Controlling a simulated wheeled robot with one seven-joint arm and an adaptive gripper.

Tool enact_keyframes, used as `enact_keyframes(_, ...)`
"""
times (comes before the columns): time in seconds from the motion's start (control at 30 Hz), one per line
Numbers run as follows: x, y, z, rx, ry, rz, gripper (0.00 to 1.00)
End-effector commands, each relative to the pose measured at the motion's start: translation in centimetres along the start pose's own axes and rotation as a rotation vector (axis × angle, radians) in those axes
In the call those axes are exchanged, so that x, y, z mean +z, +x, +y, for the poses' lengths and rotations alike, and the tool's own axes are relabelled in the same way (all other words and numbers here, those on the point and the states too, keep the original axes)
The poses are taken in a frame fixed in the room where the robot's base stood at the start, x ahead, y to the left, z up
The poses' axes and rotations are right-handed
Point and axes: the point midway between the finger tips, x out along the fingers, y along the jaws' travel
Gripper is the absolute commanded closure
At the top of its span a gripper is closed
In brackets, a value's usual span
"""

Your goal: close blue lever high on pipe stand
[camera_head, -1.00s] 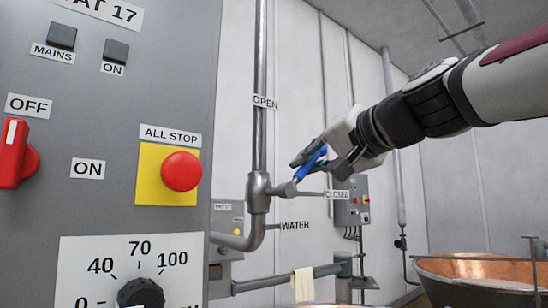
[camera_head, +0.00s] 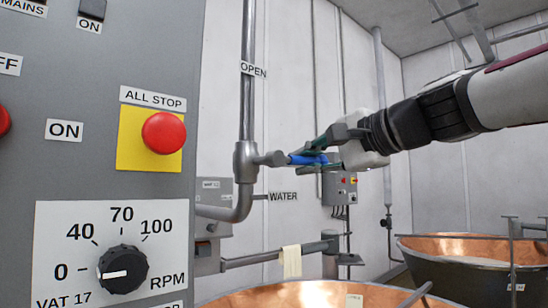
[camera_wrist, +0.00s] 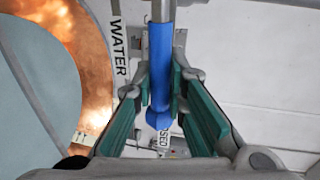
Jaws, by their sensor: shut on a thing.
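The blue lever (camera_head: 308,159) sticks out to the right from the valve (camera_head: 246,161) on the vertical pipe (camera_head: 248,80). It lies close to horizontal. My gripper (camera_head: 318,157) is shut on the lever, with a finger above and a finger below it. In the wrist view the lever (camera_wrist: 160,66) runs between the green finger pads. The OPEN label (camera_head: 253,69) is on the pipe above the valve. The CLOSED label is mostly hidden behind my gripper; only part of its lettering (camera_wrist: 160,143) shows in the wrist view.
A grey control panel (camera_head: 100,185) with a red all-stop button (camera_head: 164,133) fills the left side. A WATER label (camera_head: 283,196) is below the valve. Copper vats stand below (camera_head: 310,296) and at right (camera_head: 450,268). A cloth (camera_head: 290,262) hangs on a lower pipe.

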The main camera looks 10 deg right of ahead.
Motion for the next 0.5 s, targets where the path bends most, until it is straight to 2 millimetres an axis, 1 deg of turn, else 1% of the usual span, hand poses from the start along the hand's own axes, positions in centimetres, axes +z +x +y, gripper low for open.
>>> enact_keyframes(0.1,-0.05,0.10,0.37,0.003,0.025,-0.004,1.00)
enact_keyframes(0.5,-0.01,0.14,0.55,0.005,0.040,-0.009,1.00)
